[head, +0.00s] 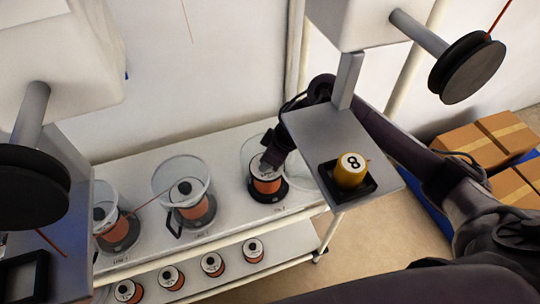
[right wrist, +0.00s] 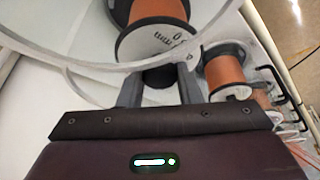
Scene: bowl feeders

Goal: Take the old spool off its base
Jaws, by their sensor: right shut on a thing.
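The old spool (head: 266,186), with orange wire and a pale label face, stands on its dark round base (head: 283,196) at the right end of the upper shelf. My right gripper (head: 272,160) reaches down onto its top. In the right wrist view my right gripper (right wrist: 159,88) has its fingers on either side of the dark hub in front of the spool's white printed face (right wrist: 150,45). It is shut on the spool. Whether the spool is clear of the base is hard to tell. My left gripper is not in view.
Clear covers (head: 182,174) stand around other spools on the upper shelf (head: 228,150). Several spools sit on the lower shelf (head: 232,279). A grey plate (head: 330,135) carrying a yellow piece marked 8 (head: 350,172) overhangs on the right. Cardboard boxes (head: 475,148) lie behind.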

